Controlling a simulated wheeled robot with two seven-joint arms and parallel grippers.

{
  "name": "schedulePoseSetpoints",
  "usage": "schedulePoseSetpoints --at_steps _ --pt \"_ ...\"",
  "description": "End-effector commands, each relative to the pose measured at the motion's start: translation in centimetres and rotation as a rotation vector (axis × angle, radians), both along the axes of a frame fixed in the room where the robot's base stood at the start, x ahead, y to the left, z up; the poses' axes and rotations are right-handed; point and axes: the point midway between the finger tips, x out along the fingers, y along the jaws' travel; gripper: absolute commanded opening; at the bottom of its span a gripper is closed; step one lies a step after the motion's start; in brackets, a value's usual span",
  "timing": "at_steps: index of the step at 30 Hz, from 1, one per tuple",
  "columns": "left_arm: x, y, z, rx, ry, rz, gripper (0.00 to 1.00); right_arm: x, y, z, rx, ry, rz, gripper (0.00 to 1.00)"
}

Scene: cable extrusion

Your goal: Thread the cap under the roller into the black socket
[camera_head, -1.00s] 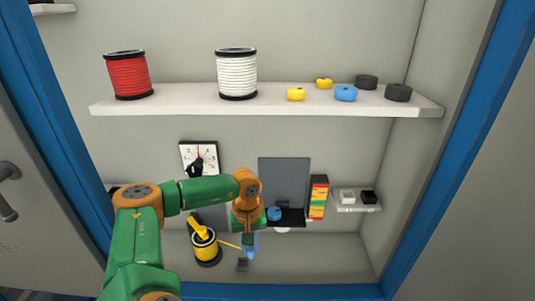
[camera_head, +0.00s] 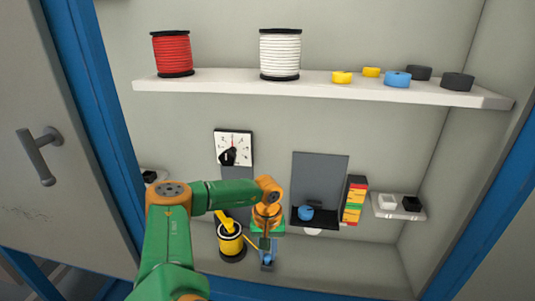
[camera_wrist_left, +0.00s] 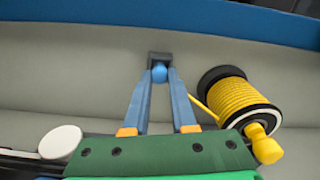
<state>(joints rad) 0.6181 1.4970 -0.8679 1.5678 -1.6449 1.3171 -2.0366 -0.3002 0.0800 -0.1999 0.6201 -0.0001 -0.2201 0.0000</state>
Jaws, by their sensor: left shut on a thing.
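My left gripper (camera_head: 267,258) points down near the cabinet floor, right of the yellow cable spool (camera_head: 231,240). In the left wrist view its blue fingers (camera_wrist_left: 160,82) close on a small blue round piece, which looks like the cap (camera_wrist_left: 160,73). A dark grey block (camera_wrist_left: 160,57) lies right at the fingertips; whether it touches the cap I cannot tell. A yellow cable runs from the spool (camera_wrist_left: 238,100) toward the fingers. A blue roller (camera_head: 305,212) sits on a black ledge. A black socket (camera_head: 411,203) stands on the small right shelf. My right gripper is not in view.
A white socket (camera_head: 387,201) stands beside the black one. A grey panel (camera_head: 320,175) and a stack of coloured blocks (camera_head: 354,199) are behind. A dial (camera_head: 233,148) hangs on the wall. The upper shelf (camera_head: 230,88) holds spools and round pieces. The cabinet floor at right is clear.

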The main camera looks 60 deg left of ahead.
Motion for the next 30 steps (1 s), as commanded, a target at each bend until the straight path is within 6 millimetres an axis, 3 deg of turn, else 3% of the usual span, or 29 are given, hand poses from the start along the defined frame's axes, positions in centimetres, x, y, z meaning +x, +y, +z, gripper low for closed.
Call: schedulePoseSetpoints --at_steps 10,11,14,15,23,26,30 --pt "0.0 0.0 -0.4 0.0 0.0 0.0 0.0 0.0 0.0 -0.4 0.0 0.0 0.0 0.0" --pt "0.0 0.0 -0.4 0.0 0.0 0.0 0.3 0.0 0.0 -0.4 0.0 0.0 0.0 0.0" --pt "0.0 0.0 -0.4 0.0 0.0 0.0 0.57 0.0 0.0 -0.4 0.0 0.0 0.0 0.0" --pt "0.0 0.0 -0.4 0.0 0.0 0.0 0.59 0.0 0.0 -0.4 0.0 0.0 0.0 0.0" --pt "0.0 0.0 -0.3 0.0 0.0 0.0 0.59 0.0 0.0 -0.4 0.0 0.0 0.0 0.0" --pt "0.1 0.1 0.9 0.002 -0.002 0.001 0.59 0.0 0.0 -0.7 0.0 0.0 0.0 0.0" --pt "0.1 0.0 4.1 0.001 -0.005 0.0 0.59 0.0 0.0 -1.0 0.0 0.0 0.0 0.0"
